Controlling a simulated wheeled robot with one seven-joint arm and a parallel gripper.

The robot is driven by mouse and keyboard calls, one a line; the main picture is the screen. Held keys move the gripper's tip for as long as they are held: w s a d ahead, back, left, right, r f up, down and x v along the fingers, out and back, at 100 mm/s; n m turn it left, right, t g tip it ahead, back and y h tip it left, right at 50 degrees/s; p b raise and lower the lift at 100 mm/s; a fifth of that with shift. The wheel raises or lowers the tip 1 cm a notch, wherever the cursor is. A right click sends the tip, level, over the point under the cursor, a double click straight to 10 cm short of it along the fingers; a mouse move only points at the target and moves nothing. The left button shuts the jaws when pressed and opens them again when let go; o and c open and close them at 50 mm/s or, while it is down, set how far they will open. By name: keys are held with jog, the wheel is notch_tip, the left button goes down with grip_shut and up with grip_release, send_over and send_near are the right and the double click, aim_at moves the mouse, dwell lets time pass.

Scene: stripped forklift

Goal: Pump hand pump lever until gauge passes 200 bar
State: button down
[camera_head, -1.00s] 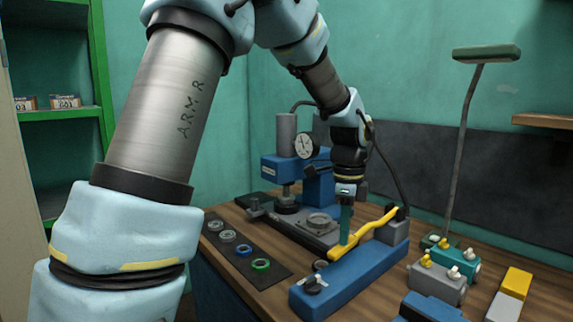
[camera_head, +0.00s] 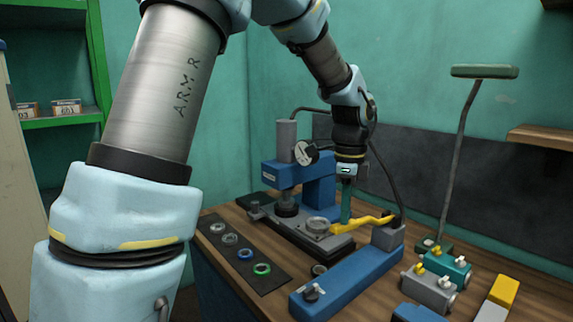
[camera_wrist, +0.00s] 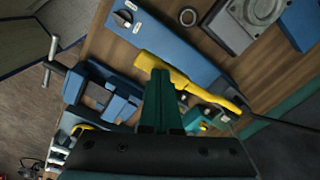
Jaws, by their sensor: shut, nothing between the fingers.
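The yellow pump lever (camera_head: 362,222) rises from its pivot by the grey block (camera_head: 388,238) on the long blue pump base (camera_head: 345,285), its thick free end to the left and raised clear of the base. My gripper (camera_head: 345,222) points down at the free end, jaws shut and empty. In the wrist view, the green fingers (camera_wrist: 160,80) overlap the thick end of the lever (camera_wrist: 185,77); whether they touch it I cannot tell. The round white gauge (camera_head: 305,153) is on the blue press; its needle is too small to read.
The blue press (camera_head: 290,175) stands behind the pump. A dark mat (camera_head: 240,255) with several rings lies left. Grey and teal valve blocks (camera_head: 432,290) and a lamp stand (camera_head: 460,150) are at right. A dark knob (camera_head: 312,292) sits on the pump's front end.

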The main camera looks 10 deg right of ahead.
jog(key=shift+f, duration=0.15)
notch_tip(320, 180, down, 8)
jog(key=b, duration=0.5)
notch_tip(320, 180, up, 8)
jog(key=p, duration=0.8)
jog(key=shift+r, duration=0.25)
jog(key=shift+f, duration=0.1)
notch_tip(320, 180, down, 8)
jog(key=f+b, duration=0.1)
jog(key=b, duration=0.4)
notch_tip(320, 180, up, 9)
jog(key=p, duration=0.6)
jog(key=shift+f, duration=0.1)
